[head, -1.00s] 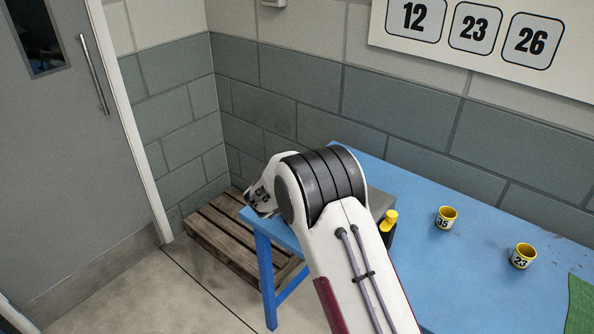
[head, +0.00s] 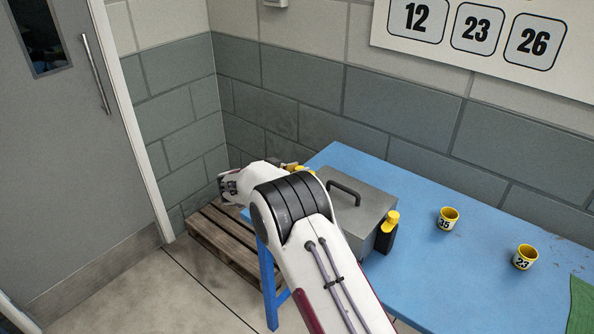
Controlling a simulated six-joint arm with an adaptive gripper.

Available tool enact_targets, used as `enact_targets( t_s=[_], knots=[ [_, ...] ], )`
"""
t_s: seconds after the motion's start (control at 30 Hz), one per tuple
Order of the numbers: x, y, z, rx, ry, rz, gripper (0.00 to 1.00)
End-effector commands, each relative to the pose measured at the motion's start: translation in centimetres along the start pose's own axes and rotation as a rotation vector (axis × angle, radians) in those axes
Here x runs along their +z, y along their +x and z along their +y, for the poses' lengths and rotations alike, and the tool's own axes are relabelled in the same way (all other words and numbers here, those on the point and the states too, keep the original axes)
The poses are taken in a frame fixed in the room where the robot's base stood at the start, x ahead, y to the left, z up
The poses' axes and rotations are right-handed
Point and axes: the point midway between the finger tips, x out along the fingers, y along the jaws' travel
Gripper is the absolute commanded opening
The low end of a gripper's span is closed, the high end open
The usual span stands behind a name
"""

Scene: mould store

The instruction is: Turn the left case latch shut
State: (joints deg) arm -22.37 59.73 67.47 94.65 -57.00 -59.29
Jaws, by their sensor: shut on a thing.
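The grey case (head: 372,195) with a dark top handle (head: 344,190) stands on the blue table. Its right latch (head: 391,221), yellow on a black mount, shows on the near right side. A small bit of yellow, the left latch (head: 299,169), shows at the case's left, just above my arm's black joint. My gripper (head: 287,166) shows only as a small part beside that yellow bit, shut on the left latch. The fingertips and most of the left latch are hidden behind my arm, so the latch's angle cannot be told.
Two yellow cups, marked 35 (head: 447,219) and 23 (head: 524,257), stand on the blue table (head: 470,290) right of the case. A green cloth (head: 582,305) lies at the right edge. A wooden pallet (head: 215,245) is on the floor left. A block wall (head: 400,110) stands behind.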

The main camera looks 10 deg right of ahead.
Motion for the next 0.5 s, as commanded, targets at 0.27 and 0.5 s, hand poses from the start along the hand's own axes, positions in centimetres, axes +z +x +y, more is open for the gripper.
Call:
enact_targets(
  t_s=[0.27, 0.5],
  knots=[
    [-0.21, 0.06, -0.08, 0.056, 0.025, 0.003, 0.00],
    [-0.25, 0.08, -0.11, 0.094, 0.041, 0.004, 0.00]
  ],
)
